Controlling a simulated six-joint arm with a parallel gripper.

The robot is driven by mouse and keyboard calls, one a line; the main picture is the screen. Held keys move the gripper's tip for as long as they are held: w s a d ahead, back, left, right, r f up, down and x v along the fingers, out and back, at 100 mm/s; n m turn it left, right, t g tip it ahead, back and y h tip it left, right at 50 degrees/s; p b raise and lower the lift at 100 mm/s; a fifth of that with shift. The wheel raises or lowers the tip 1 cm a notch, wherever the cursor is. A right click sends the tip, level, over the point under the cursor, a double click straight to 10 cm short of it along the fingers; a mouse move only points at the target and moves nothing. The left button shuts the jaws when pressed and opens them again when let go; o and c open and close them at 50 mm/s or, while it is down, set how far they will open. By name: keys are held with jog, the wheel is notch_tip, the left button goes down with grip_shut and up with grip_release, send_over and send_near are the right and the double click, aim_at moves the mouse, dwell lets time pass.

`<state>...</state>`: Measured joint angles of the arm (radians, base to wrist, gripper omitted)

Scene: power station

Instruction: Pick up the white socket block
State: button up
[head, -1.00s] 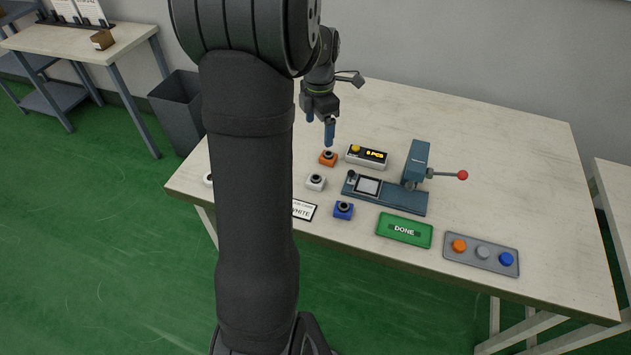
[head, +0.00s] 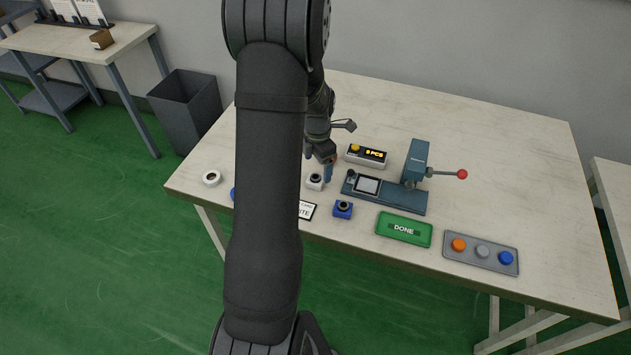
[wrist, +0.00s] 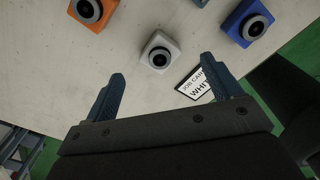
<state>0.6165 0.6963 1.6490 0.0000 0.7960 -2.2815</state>
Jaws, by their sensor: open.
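The white socket block (head: 315,181) stands on the table, a small white cube with a dark round socket on top. In the wrist view the white socket block (wrist: 160,51) lies ahead of and between the fingertips, a little beyond them. My gripper (wrist: 168,68) is open and empty, its two blue fingers apart. In the head view my gripper (head: 326,172) is close by the white block, and my arm hides part of it. I cannot tell its exact height above the block. The card reading "WHITE" (wrist: 199,88) lies near the right fingertip.
An orange socket block (wrist: 93,10) and a blue socket block (wrist: 249,22) stand to either side of the white one.

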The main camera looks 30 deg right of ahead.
aim_at(316, 176)
jog(key=f, duration=0.4)
jog(key=shift+w+a+f, duration=0.1)
jog(key=shift+a+f, duration=0.15)
jog(key=c, duration=1)
jog(key=shift+c, duration=0.2)
jog(key=shift+r, duration=0.2)
